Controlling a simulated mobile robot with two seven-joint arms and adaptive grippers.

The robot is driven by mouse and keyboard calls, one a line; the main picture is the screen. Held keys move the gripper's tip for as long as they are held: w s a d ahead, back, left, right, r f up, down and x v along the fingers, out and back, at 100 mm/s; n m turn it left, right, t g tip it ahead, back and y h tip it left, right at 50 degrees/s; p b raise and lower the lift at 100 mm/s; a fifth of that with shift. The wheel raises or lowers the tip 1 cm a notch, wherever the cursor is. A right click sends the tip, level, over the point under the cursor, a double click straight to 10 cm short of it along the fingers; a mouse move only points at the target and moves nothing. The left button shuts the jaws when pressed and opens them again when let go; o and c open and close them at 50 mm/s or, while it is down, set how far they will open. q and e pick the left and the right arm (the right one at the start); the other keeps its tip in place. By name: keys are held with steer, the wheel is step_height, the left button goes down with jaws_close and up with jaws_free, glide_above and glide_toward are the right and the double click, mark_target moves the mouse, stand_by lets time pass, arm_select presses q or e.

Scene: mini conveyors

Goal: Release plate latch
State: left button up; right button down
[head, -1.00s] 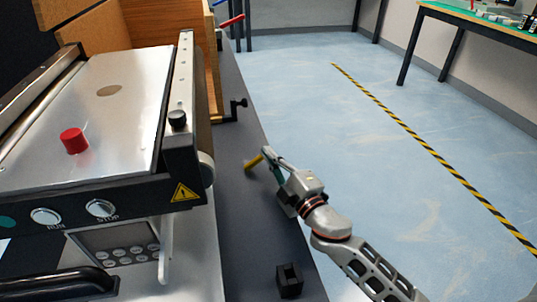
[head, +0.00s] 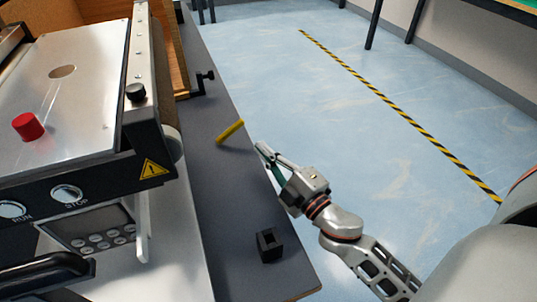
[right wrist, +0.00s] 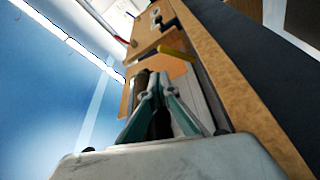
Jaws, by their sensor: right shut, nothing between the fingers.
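The metal plate (head: 65,95) lies on top of the machine at the left, with a red knob (head: 28,126) on it. A black knob (head: 135,92) stands at the plate's right edge; I cannot tell which part is the latch. My right gripper (head: 262,148) is shut and empty at the bench's right edge, well to the right of the plate. In the right wrist view its fingertips (right wrist: 154,82) are together, with a yellow bar (right wrist: 176,52) beyond them. My left gripper is not in view.
The yellow bar (head: 230,131) is on the grey bench (head: 225,190), left of my right gripper. A black slotted block (head: 268,245) stands near the front. A black crank (head: 205,82) is by the wooden box. The floor at right is clear.

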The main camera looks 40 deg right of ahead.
steer(key=shift+s+f, duration=0.1)
steer(key=shift+s, duration=0.8)
